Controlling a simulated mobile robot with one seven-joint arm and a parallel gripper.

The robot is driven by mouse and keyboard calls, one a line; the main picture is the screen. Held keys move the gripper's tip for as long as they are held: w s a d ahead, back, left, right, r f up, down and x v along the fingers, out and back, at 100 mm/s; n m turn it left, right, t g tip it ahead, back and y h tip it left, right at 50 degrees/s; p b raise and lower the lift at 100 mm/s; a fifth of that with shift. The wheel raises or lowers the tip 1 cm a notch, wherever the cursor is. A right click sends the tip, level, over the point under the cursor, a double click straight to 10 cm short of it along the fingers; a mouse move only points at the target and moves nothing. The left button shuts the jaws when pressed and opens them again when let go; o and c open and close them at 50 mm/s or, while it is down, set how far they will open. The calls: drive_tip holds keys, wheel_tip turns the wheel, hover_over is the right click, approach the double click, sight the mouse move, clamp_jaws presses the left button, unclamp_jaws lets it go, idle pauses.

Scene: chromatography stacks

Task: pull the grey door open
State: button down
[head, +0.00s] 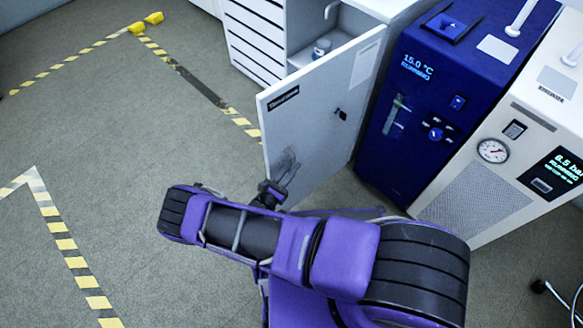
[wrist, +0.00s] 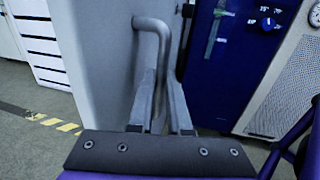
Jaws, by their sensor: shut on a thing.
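The grey door (head: 320,105) stands swung well out from its cabinet, with a dark label near its top left corner. In the head view my gripper (head: 284,172) is at the door's lower part, near its free edge. In the wrist view the door's bent bar handle (wrist: 152,24) runs down between my two fingers, and my gripper (wrist: 160,88) is shut on it. The handle's lower part is hidden behind the fingers and the gripper body.
Inside the open cabinet (head: 300,22) a small jar (head: 321,47) stands on a shelf. A blue unit (head: 400,125) and a white unit with a gauge (head: 492,150) stand to the right. Free floor with yellow-striped tape (head: 76,262) lies to the left.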

drive_tip(key=shift+d, duration=0.2)
drive_tip(key=c, duration=0.9)
unclamp_jaws()
drive_tip(key=shift+o, duration=0.2)
drive_tip(key=shift+a, duration=0.1)
drive_tip(key=shift+a, duration=0.15)
